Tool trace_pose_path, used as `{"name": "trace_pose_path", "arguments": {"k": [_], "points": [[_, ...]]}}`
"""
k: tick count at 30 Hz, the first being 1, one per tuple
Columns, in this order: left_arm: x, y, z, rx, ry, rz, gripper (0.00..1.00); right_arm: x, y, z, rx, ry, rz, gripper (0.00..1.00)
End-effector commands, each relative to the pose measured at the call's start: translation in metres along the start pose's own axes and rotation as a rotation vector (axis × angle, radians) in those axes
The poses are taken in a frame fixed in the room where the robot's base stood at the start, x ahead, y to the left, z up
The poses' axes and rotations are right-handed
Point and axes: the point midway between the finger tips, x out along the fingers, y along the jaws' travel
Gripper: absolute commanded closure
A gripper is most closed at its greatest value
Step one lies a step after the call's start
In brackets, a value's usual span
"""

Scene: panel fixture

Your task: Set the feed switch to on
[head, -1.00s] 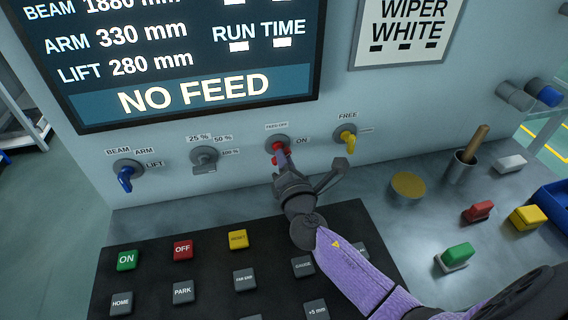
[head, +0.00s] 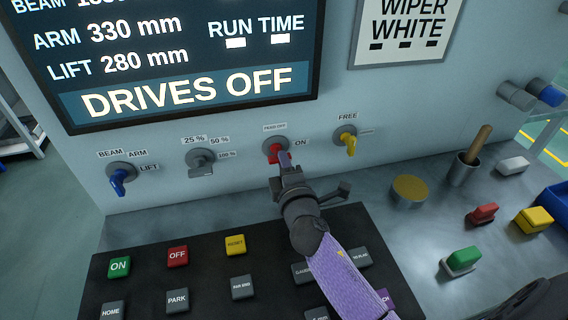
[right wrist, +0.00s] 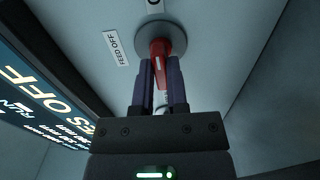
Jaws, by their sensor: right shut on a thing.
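The feed switch is a red handle (head: 273,153) on a round grey base, between a feed-off label (head: 274,127) above it and an ON label (head: 300,142) to its right. My right gripper (head: 286,160) is at this switch, its purple fingers shut on the red handle. In the right wrist view the red handle (right wrist: 160,60) lies between the two fingers (right wrist: 160,85), with the base beyond and the FEED OFF label (right wrist: 117,48) to the left. The fingers hide part of the handle in the head view. My left gripper is not in view.
The screen (head: 180,60) reads DRIVES OFF. A blue switch (head: 118,180), a grey switch (head: 201,162) and a yellow switch (head: 348,142) share the panel. A button board (head: 205,262) lies below. A cup with a wooden handle (head: 464,170) and loose coloured blocks stand at right.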

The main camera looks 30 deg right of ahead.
Motion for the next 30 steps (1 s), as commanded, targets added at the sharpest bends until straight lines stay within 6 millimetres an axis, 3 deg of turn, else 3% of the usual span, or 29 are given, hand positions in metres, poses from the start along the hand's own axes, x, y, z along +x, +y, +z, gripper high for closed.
{"name": "trace_pose_path", "arguments": {"k": [17,18,22,30], "points": [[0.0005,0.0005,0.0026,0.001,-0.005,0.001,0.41,-0.0002,-0.0010,0.0000,0.027,0.000,-0.002,1.00],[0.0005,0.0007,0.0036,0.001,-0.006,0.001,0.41,-0.0002,-0.0010,0.0000,0.026,0.000,-0.003,0.74],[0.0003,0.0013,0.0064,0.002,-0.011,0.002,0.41,-0.0001,-0.0008,-0.0001,0.026,0.000,-0.002,0.47],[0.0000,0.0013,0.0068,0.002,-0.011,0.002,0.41,-0.0008,-0.0005,-0.0001,0.025,0.000,-0.001,0.47]]}}
